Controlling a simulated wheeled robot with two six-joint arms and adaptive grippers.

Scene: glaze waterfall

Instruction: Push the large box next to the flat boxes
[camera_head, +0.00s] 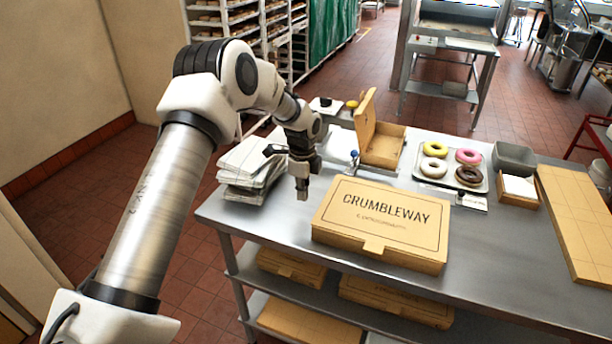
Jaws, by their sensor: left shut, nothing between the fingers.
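The large box (381,222), a closed tan carton marked "CRUMBLEWAY", lies flat near the front edge of the steel table. The flat boxes (580,222), tan cardboard with crease lines, lie at the table's right end. A wide gap of bare tabletop separates them from the large box. My left gripper (302,191) points down just left of the large box's back left corner. It is shut and empty, and seems apart from the box. My right gripper is not in view.
Behind the large box stand an open small box (383,148) and a tray of donuts (451,176). A grey bin (513,158) and a napkin holder (519,191) stand at the back right. White folded bags (250,170) lie left of my gripper. More cartons sit on the lower shelf.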

